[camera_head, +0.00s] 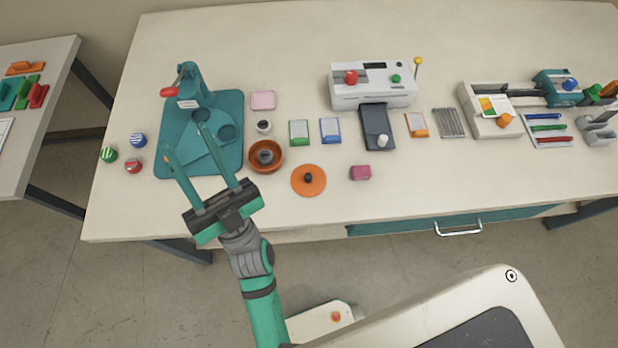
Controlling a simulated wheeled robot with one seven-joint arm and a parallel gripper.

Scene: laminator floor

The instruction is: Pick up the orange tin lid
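The orange tin lid (309,181) is a flat round disc with a dark knob in its middle. It lies on the cream table near the front edge, right of an open brown-orange tin (266,157). My gripper (184,139) is open, with its two long teal fingers spread apart and nothing seen between them. The fingers reach over the teal base of a press, to the left of the tin and the lid. The lid is fully in view and apart from my gripper. The height of my fingers above the table is hard to tell.
The teal press (193,85) with a red-tipped lever stands at the left. A pink block (361,173) lies right of the lid. A white laminator-like machine (372,84) stands behind. Several striped round pieces (138,139) lie at the left. Bare table (440,185) shows at the front right.

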